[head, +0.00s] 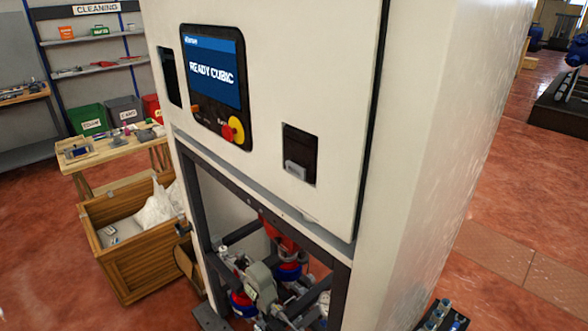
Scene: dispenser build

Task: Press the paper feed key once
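A tall white dispenser cabinet (330,120) fills the middle of the head view. On its front is a dark control panel (238,120) with a lit screen (210,72) that reads "READY CUBIC". Below the screen are small controls at the left and a yellow and red round knob (235,130) at the right. I cannot tell which control is the paper feed key. A recessed slot (299,155) with a light grey piece in it sits lower right of the panel. Neither of my grippers is in view.
The cabinet's open lower frame (342,290) shows pumps and pipes (262,280). A wooden crate (140,262) and a wooden table (125,148) stand to the left, with shelves (95,70) behind. A dark tray (443,317) lies at the lower right.

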